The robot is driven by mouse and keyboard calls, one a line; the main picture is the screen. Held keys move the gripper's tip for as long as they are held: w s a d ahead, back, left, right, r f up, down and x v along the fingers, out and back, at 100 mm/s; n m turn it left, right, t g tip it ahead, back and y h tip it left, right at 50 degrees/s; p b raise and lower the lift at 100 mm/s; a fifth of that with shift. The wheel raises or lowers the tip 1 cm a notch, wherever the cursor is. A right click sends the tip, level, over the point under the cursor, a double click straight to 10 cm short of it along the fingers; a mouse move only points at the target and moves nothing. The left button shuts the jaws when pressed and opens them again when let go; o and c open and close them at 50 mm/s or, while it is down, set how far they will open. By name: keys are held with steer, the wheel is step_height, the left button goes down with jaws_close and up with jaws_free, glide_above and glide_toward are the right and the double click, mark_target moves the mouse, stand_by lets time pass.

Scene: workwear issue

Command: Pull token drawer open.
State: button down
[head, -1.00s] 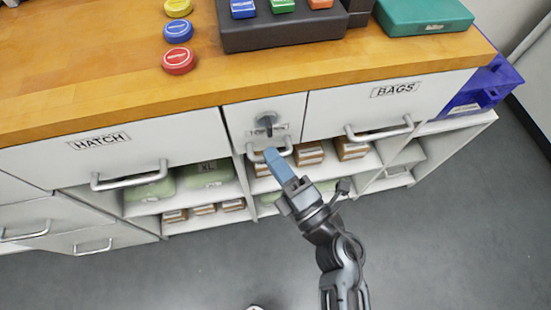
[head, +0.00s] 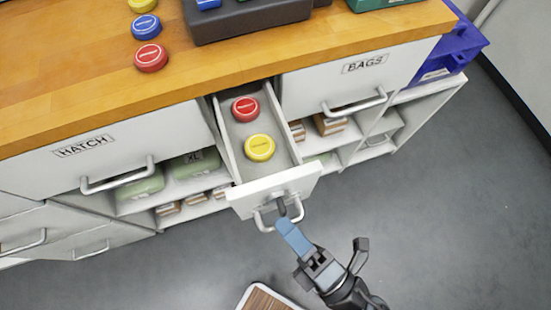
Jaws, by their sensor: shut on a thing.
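The token drawer (head: 275,189) is pulled out from the counter between the HATCH and BAGS drawers. Its inside shows a red token (head: 245,109) toward the back and a yellow token (head: 260,148) nearer the front. A dark key or knob (head: 281,206) sticks out of the drawer front above its metal handle (head: 262,222). My gripper (head: 284,226), with blue fingers, is at the handle and shut on it. The fingers partly hide the handle's bar.
The HATCH drawer (head: 100,155) and the BAGS drawer (head: 345,85) are closed on either side. Open shelves below hold green packs (head: 195,165) and brown boxes. Yellow, blue and red tokens (head: 151,58) stand on the wooden counter. Grey floor is free at right.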

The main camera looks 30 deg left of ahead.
steer(key=s+d, duration=0.7)
steer(key=d, duration=0.1)
steer(key=shift+d, duration=0.15)
steer(key=c, duration=1.1)
jaws_free()
steer(key=shift+s+d, duration=0.1)
